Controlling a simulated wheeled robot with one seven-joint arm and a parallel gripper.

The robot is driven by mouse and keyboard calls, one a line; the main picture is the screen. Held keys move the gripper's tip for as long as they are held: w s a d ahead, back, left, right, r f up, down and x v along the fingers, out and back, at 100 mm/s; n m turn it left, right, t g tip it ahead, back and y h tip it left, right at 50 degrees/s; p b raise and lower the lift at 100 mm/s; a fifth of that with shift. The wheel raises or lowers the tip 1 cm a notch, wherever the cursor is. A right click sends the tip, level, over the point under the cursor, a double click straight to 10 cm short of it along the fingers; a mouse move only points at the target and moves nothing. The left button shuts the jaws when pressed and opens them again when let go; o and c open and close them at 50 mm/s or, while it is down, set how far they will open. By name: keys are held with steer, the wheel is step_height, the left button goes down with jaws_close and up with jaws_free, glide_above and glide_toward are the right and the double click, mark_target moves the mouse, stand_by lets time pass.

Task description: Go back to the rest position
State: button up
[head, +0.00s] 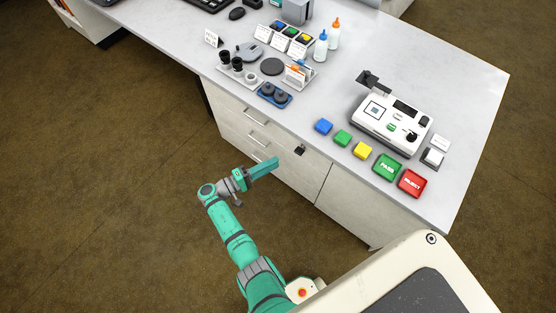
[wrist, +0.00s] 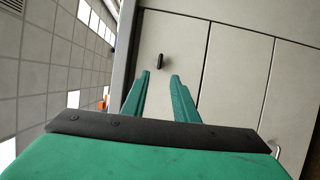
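My gripper (head: 264,168) is at the end of my green arm, in front of the drawer side of the white bench and lower than its top. In the wrist view the two green fingers (wrist: 160,78) stand apart with nothing between them. The gripper is open and empty. Beyond the fingers the wrist view shows the pale cabinet front with a small dark handle (wrist: 160,60).
The bench top (head: 440,70) holds a white instrument (head: 392,121), blue, green and yellow blocks, a green PASS tray (head: 387,168) and a red REJECT tray (head: 412,184). Drawers with handles (head: 256,117) face my arm. The brown floor (head: 90,180) at left is clear.

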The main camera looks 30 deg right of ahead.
steer(key=shift+a, duration=0.25)
stand_by(0.3)
steer(key=s+a+f+n+t+y, duration=0.35)
steer(key=s+f+y, duration=0.35)
steer(key=s+f, duration=0.65)
steer(key=s+a+f+t+y, duration=0.2)
steer(key=s+a+t+y, duration=0.1)
steer(key=s+a+y, duration=0.5)
steer(key=s+a+r+m+t+y, duration=0.1)
steer(key=s+a+r+t, duration=0.2)
steer(key=r, duration=0.4)
steer(key=s+a+r+t+y, duration=0.1)
steer(key=s+a+r, duration=0.1)
steer(key=a+r, duration=0.45)
steer(key=s+r+m+t, duration=0.3)
steer(key=r+t, duration=0.2)
steer(key=r, duration=1.8)
steer(key=shift+d+r+y, duration=0.3)
steer(key=shift+y, duration=0.1)
